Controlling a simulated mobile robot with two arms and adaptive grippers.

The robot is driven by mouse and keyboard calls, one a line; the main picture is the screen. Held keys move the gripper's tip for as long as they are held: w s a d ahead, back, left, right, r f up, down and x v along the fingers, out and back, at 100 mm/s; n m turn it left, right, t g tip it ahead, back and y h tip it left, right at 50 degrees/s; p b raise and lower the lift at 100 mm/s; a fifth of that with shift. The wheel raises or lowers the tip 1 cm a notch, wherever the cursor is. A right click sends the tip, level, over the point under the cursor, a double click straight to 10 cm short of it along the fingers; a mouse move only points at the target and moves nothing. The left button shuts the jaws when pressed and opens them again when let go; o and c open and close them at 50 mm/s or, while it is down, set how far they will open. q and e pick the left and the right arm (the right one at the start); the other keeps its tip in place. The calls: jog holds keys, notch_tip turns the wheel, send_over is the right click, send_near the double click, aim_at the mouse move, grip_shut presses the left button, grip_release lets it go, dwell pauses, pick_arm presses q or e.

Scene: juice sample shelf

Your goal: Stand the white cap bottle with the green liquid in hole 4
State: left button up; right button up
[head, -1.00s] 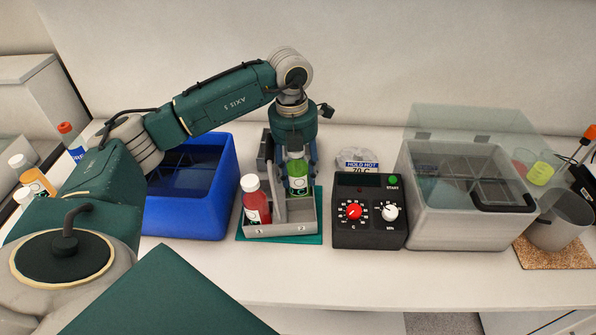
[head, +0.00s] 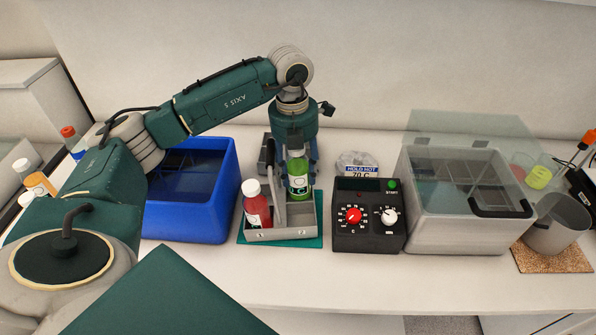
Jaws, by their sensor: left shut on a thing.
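The bottle with the green liquid (head: 298,180) is upright at the right side of the grey carrier (head: 282,233), over the compartment labelled 2. I cannot tell whether the bottle's base is clear of the compartment floor. A hole marked 4 is not readable in this view. My right gripper is not in view.
A red bottle with a white cap (head: 256,204) stands in the carrier's compartment 1. A blue bin (head: 190,218) is to the left. A black control box (head: 368,232) and a grey box (head: 455,225) with a raised clear lid (head: 468,130) and inner dividers are to the right.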

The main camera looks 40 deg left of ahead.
pick_arm(q)
jog(key=shift+r, duration=0.55)
jog(key=shift+s+a+b, duration=0.15)
jog(key=shift+a+b, duration=0.1)
jog(key=shift+b, duration=0.05)
dwell(0.6)
jog(key=shift+f+b, duration=1)
jog(key=shift+f, duration=0.4)
jog(key=shift+d+f, duration=0.15)
jog(key=shift+f, duration=0.1)
jog(key=shift+s+r, duration=0.1)
jog(key=shift+r, duration=0.05)
jog(key=shift+a+r+p, duration=0.2)
jog(key=shift+r+p, duration=0.15)
jog(key=shift+r, duration=0.15)
jog(key=shift+r+p, duration=0.75)
jog(key=shift+r, duration=0.55)
jog(key=shift+s+a+f+h+b, duration=0.1)
jog(key=shift+a+h+b, duration=0.1)
jog(key=shift+h+b, duration=0.3)
